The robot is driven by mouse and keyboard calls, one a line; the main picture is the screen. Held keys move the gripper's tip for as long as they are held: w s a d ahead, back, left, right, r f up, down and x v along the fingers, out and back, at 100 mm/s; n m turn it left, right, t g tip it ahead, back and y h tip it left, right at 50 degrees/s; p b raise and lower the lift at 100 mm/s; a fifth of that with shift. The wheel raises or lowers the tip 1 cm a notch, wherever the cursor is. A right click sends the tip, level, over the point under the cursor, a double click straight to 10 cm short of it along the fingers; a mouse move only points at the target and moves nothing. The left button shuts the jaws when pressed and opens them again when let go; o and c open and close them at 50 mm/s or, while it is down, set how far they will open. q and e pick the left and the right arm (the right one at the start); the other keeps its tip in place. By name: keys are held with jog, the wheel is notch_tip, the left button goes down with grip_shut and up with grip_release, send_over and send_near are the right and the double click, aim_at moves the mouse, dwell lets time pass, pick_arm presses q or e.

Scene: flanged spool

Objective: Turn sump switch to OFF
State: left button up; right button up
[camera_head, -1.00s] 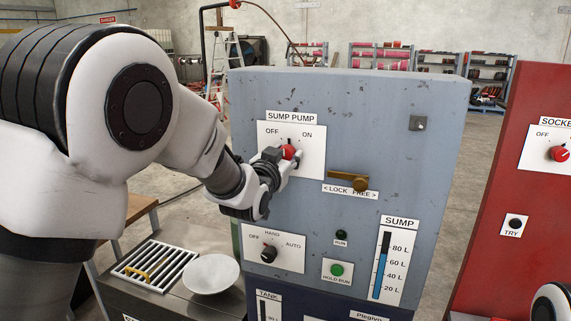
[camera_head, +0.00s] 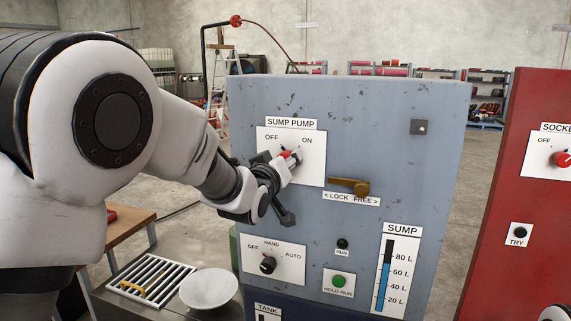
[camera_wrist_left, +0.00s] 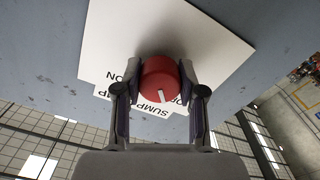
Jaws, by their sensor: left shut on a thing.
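The red sump pump knob (camera_head: 287,155) sits on a white plate (camera_head: 313,172) marked OFF at left and ON at right, on the blue-grey panel. My left gripper (camera_head: 284,156) is at the knob, with its fingers shut on the knob's sides. The left wrist view shows the knob (camera_wrist_left: 160,80) between both fingertips (camera_wrist_left: 160,84). There the plate (camera_wrist_left: 140,30) appears upside down. The knob's white pointer points down and slightly right, towards the OFF side. The OFF word is partly hidden by a finger.
A brass latch (camera_head: 349,186) marked LOCK and FREE is right of the plate. Below are a black HAND/AUTO selector (camera_head: 268,263), a dark RUN lamp (camera_head: 342,243), a green button (camera_head: 339,280) and a gauge (camera_head: 384,275). A red panel (camera_head: 540,210) stands at right.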

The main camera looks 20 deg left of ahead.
dwell(0.3)
pick_arm(q)
jog(key=o, duration=1.1)
jog(key=shift+o, duration=0.2)
jog(key=s, duration=1.2)
jog(key=shift+a, duration=0.25)
